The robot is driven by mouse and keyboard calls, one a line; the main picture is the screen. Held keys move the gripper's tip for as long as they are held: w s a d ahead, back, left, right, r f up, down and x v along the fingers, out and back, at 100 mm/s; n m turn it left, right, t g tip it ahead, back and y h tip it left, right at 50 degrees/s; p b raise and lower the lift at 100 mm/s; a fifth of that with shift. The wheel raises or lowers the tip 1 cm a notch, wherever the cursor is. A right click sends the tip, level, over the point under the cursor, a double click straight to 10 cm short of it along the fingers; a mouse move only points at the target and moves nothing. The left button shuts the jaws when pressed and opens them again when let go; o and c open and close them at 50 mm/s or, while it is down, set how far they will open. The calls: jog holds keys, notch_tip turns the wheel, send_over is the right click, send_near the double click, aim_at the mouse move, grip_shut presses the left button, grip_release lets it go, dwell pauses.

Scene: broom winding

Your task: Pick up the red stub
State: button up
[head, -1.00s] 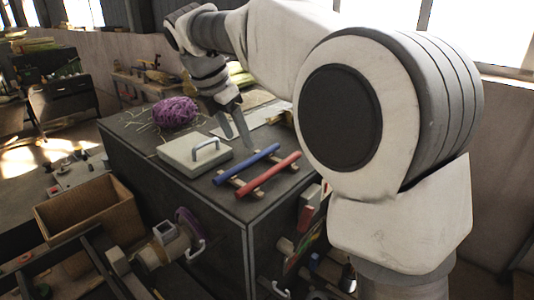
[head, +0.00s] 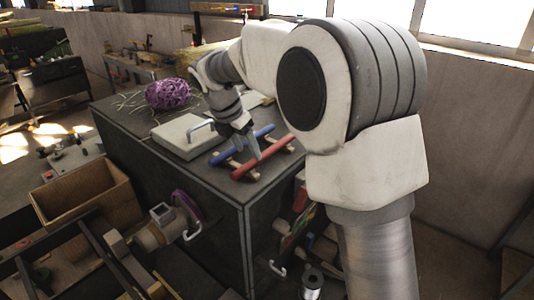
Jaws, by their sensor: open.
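The red stub (head: 274,152) lies across wooden rests on the dark cabinet top, near its front right corner. A blue stub (head: 222,157) lies beside it on the same rests, farther back. My gripper (head: 247,149) is open and points down over the two stubs. Its fingers hide parts of the blue stub, and one fingertip overlaps the red stub's edge in the picture. I cannot tell how high the fingertips are above the red stub or whether they touch it.
A pale box lid with a grey handle (head: 182,143) lies left of the stubs. A purple wound bundle (head: 168,94) with loose straw sits behind it. The cabinet top (head: 205,180) is bare in front. An open wooden box (head: 85,190) stands lower left.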

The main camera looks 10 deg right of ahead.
aim_at(253, 160)
jog(key=x, duration=0.4)
jog(key=shift+w+d+f+p, duration=0.1)
jog(key=shift+w+f+p, duration=0.2)
jog(key=shift+w+p, duration=0.05)
grip_shut()
